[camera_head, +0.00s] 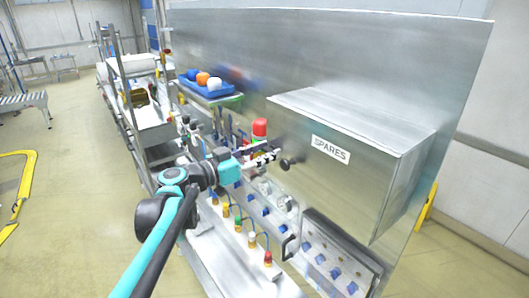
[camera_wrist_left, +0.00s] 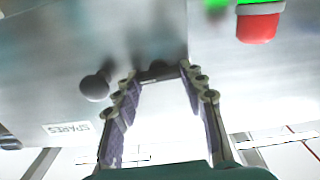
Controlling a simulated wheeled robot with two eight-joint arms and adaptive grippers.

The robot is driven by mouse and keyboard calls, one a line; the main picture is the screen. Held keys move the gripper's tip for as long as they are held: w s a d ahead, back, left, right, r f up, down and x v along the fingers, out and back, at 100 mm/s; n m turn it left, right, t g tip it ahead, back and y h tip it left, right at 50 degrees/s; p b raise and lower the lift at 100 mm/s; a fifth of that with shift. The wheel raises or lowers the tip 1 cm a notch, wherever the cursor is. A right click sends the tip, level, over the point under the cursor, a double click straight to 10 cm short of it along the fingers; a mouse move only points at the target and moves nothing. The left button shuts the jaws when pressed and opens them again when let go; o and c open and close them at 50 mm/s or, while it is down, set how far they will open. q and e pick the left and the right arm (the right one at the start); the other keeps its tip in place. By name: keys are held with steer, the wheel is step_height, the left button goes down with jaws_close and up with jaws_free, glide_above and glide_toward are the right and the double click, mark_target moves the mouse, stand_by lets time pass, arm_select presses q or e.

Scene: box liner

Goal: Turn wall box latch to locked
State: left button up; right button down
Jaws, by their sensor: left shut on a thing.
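The wall box (camera_head: 375,140), a grey metal box with a SPARES label (camera_head: 330,149), is fixed to the upright steel panel. A dark round knob (camera_head: 285,164) sits at its left end. In the left wrist view this knob (camera_wrist_left: 95,87) is outside the fingers, to their left. My left gripper (camera_head: 272,153) is at the left end of the box, beside the knob. In the left wrist view its fingers (camera_wrist_left: 162,82) are apart, with a dark bar of the latch (camera_wrist_left: 160,74) between the tips. The latch's exact angle is hard to tell. My right gripper is out of view.
A red and green stack light (camera_head: 260,128) stands close behind my left gripper; it also shows in the left wrist view (camera_wrist_left: 257,25). A blue tray (camera_head: 207,88) with round items is farther left. Below are a connector strip (camera_head: 240,238) and a panel with blue parts (camera_head: 335,262).

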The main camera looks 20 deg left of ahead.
arm_select(q)
steer(key=n+b, duration=0.1)
steer(key=n, duration=0.3)
steer(key=shift+w+a+n, duration=0.1)
steer(key=shift+n, duration=0.3)
steer(key=n, duration=0.4)
steer(key=n+b, duration=0.1)
steer(key=n, duration=0.3)
steer(key=shift+a+f+n, duration=0.1)
steer(key=shift+f+n, duration=0.05)
steer(key=shift+n, duration=2.05)
steer(key=o, duration=1.2)
steer(key=shift+c, duration=0.2)
steer(key=v, duration=1.2)
